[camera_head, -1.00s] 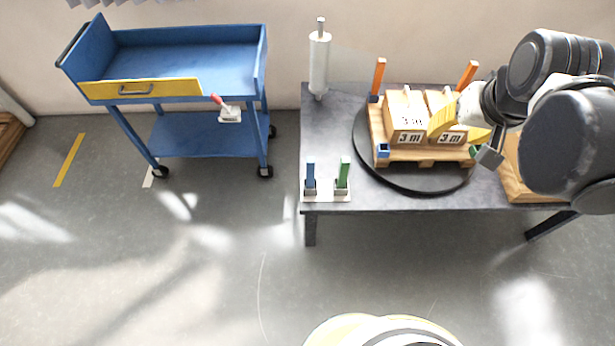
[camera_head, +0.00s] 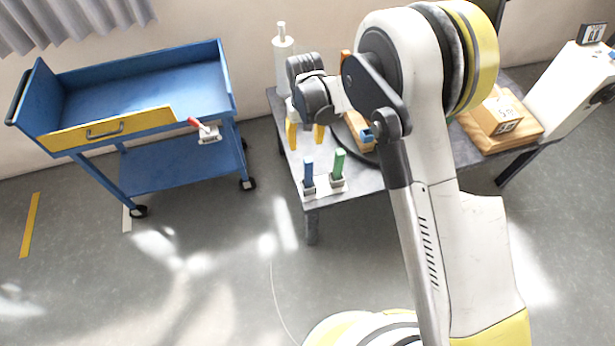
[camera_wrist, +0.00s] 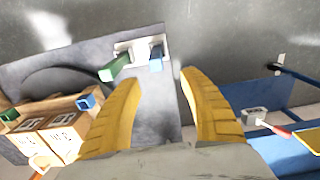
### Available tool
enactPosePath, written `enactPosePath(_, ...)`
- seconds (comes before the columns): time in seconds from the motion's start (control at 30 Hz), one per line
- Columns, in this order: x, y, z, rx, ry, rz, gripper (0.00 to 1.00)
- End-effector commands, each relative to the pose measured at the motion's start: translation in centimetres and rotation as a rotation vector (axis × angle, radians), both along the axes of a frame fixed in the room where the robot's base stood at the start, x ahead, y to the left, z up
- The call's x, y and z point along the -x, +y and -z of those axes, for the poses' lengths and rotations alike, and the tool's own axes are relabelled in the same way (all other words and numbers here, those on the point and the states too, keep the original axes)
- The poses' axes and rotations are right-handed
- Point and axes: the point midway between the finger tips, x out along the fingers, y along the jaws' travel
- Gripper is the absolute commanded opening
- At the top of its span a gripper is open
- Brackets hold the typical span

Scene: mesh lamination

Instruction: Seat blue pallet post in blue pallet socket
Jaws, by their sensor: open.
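The blue post (camera_head: 308,171) stands upright in a grey holder on a white plate near the table's front left corner. It also shows in the wrist view (camera_wrist: 156,58). The green post (camera_head: 339,163) stands to its right. My gripper (camera_head: 305,138) is open and empty, above the table and behind the two posts. My arm hides most of the pallet in the head view.
A white roll on a stand (camera_head: 283,62) is at the table's back left. The pallet carries boxes marked in black (camera_wrist: 65,136). A second wooden pallet with a box (camera_head: 497,115) is at the right. A blue cart (camera_head: 150,80) stands left, with floor between.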

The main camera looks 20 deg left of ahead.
Motion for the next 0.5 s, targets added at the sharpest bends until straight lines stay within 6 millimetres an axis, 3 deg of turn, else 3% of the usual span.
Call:
enactPosePath(0.3, -0.1, 0.0, 4.9, 0.000, 0.000, 0.000, 0.50)
enactPosePath(0.5, -0.2, -0.2, 6.6, 0.000, 0.000, 0.000, 0.50)
